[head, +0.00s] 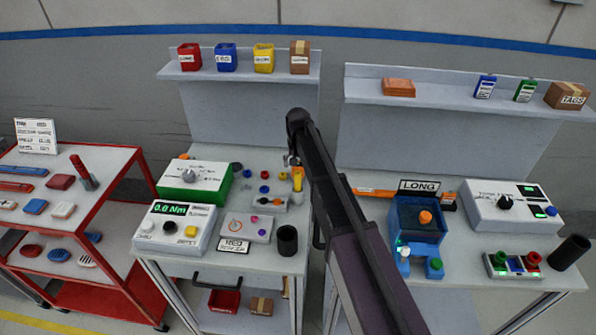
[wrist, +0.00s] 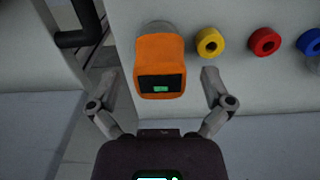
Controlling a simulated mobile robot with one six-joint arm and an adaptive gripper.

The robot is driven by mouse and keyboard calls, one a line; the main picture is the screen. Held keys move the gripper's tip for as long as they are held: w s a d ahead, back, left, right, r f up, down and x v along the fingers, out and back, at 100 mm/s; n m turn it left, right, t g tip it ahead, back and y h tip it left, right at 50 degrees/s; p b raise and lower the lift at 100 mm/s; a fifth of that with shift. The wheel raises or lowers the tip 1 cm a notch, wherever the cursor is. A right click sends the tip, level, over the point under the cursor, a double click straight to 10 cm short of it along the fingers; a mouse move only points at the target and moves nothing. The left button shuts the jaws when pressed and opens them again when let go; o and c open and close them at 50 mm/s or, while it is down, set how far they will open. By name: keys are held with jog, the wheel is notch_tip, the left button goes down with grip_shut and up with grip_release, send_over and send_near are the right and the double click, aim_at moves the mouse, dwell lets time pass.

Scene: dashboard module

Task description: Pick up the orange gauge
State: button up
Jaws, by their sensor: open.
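The orange gauge (wrist: 161,52) with a small dark screen and green readout is in the upper middle of the wrist view. It sits on the light grey bench top. My gripper (wrist: 160,82) is open, with one finger on each side of the gauge's near end and a visible gap on both sides. In the head view, my gripper (head: 293,161) is at the back right of the left bench. An orange-yellow piece just below it (head: 298,173) appears to be the gauge, partly hidden by my arm.
In the wrist view, a yellow ring (wrist: 210,42), a red ring (wrist: 265,41) and a blue ring (wrist: 310,42) lie in a row right of the gauge. A dark bent bar (wrist: 78,39) and the bench edge are at left. A black cup (head: 287,240) stands at the bench's front right.

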jog(key=c, duration=1.3)
jog(key=shift+r, duration=0.1)
notch_tip(320, 180, up, 10)
jog(key=p, duration=1)
dwell(0.3)
jog(key=shift+r+p, duration=2.7)
jog(key=shift+p, duration=0.15)
jog(key=shift+s, duration=0.2)
